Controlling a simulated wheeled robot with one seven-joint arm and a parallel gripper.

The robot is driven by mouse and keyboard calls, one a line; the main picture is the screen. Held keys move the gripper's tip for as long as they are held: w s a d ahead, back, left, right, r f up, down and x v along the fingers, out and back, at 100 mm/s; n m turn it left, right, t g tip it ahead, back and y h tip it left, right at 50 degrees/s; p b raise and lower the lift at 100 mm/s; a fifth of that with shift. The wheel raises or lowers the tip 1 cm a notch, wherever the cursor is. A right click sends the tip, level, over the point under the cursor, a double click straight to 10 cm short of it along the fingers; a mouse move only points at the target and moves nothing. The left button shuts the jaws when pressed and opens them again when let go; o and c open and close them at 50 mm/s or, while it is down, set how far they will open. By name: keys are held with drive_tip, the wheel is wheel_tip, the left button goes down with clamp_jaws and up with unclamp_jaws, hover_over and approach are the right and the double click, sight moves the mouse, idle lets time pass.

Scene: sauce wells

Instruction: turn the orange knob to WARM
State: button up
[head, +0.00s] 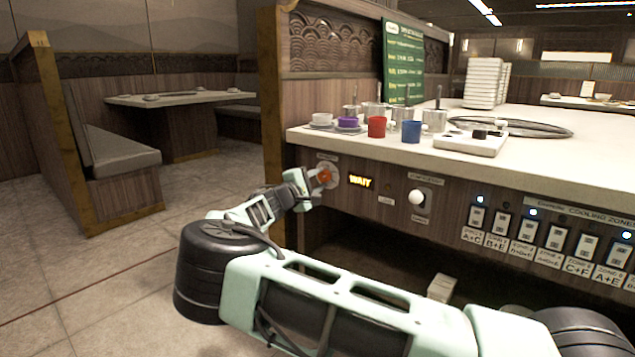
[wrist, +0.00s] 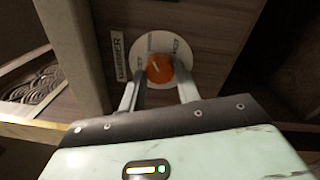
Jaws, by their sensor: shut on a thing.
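The orange knob (head: 325,175) is on the wooden front panel below the counter's left end. A pale pointer line shows on the knob's face. A label reading WARMER (wrist: 118,55) is beside the dial. My gripper (head: 312,181) reaches the knob from the left. In the wrist view my gripper (wrist: 161,84) has one finger on each side of the knob, shut on it.
A white ball-topped lever (head: 416,197) and a row of cooling-zone switches (head: 514,230) are farther right on the panel. Red (head: 376,127) and blue (head: 411,131) cups stand on the counter above. A wooden partition (head: 270,120) rises just left of the panel. Open floor lies left.

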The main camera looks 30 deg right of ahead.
drive_tip(key=shift+f, duration=0.1)
idle(0.3)
drive_tip(key=o, duration=1)
drive_tip(key=shift+c, duration=0.2)
drive_tip(key=r+p+v, duration=0.1)
drive_tip(key=p+v, duration=0.3)
drive_tip(key=v, duration=1.3)
drive_tip(key=shift+a+f, duration=0.25)
drive_tip(key=shift+f, duration=0.25)
